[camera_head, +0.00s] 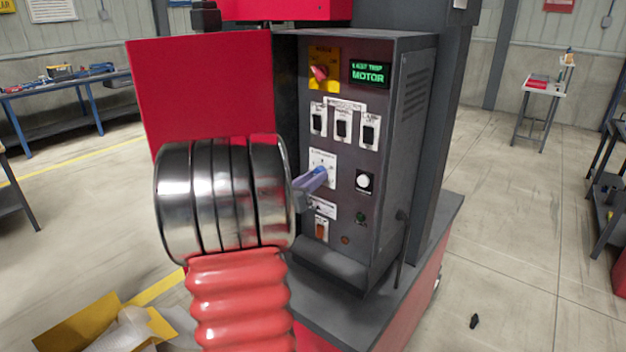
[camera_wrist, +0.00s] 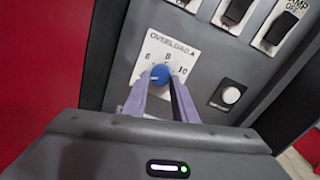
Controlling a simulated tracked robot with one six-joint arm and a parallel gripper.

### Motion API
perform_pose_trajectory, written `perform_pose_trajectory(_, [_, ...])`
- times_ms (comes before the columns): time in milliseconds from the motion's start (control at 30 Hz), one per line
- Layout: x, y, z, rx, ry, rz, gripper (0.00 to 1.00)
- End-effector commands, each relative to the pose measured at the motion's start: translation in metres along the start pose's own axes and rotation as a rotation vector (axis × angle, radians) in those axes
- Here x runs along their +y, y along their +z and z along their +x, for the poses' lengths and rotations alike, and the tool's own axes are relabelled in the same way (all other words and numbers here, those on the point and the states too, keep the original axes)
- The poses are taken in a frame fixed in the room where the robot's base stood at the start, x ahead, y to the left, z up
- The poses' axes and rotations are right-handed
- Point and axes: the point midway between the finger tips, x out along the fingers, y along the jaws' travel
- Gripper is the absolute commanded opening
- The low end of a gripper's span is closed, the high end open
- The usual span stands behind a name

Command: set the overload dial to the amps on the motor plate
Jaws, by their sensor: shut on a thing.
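The overload dial is a small blue knob (camera_wrist: 160,72) on a white scale plate (camera_wrist: 184,50) marked "OVERLOAD A", with 6, 8 and 10 readable around it. My gripper (camera_wrist: 161,80) has its two pale purple fingers on either side of the knob, shut on it. In the head view my gripper (camera_head: 318,177) reaches the panel from the left, and its fingers largely cover the dial. The dial's exact setting is too small to read. No motor plate can be made out in either view.
The grey control cabinet (camera_head: 420,100) carries a yellow switch plate with a red knob (camera_head: 320,73), a green display (camera_head: 370,72) reading "LAST TRIP MOTOR", several black rockers (camera_head: 342,130) and a white button (camera_head: 363,181). A red door (camera_head: 200,90) stands open at left.

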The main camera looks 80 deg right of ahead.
Motion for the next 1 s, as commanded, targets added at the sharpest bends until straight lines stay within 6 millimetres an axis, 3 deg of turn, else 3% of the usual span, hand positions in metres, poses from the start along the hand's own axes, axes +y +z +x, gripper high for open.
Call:
perform_pose_trajectory(467, [0.0009,-0.0004,-0.0001,-0.009,-0.003,0.190,0.02])
perform_pose_trajectory(1000, [0.0023,-0.0002,0.0001,-0.033,-0.010,0.681,0.03])
